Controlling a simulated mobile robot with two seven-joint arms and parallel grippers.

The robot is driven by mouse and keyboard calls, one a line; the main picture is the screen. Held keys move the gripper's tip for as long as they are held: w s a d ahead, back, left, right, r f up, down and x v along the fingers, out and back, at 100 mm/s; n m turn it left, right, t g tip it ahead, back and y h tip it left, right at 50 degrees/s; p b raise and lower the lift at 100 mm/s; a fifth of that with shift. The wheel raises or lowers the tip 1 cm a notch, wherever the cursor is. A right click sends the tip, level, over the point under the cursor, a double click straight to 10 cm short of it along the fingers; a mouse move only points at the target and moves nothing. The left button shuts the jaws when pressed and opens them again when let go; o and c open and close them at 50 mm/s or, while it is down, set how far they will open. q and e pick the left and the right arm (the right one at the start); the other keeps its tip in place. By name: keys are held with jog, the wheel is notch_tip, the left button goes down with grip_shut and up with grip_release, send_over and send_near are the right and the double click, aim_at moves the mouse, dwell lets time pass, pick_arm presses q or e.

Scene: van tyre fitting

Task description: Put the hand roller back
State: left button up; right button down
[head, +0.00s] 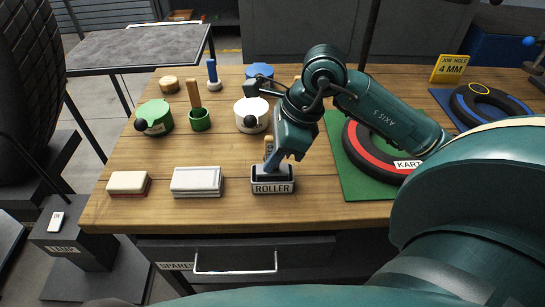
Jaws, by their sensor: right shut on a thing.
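My right gripper (273,156) is at the front middle of the workbench in the head view, pointing down. It is shut on the hand roller, whose wooden handle (268,147) shows as a small light piece by the fingers. The dark holder labelled ROLLER (272,187) stands directly below the gripper. The roller's lower part is hidden by the gripper and the holder, so I cannot tell whether it rests fully inside. My left gripper is not in view.
A white box (196,181) and a red-and-white block (128,184) stand left of the holder. Behind are a green tin (154,117), a green pot (200,120) and a white tin (251,115). A KART tyre (364,158) lies on a green mat (352,187) at right.

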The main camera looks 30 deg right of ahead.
jog(key=shift+f, duration=0.35)
jog(key=shift+f, duration=0.2)
jog(key=c, duration=1.4)
grip_release()
jog(key=shift+r, duration=0.1)
jog(key=shift+c, duration=0.2)
jog(key=shift+r, duration=0.15)
jog(key=v, duration=1.2)
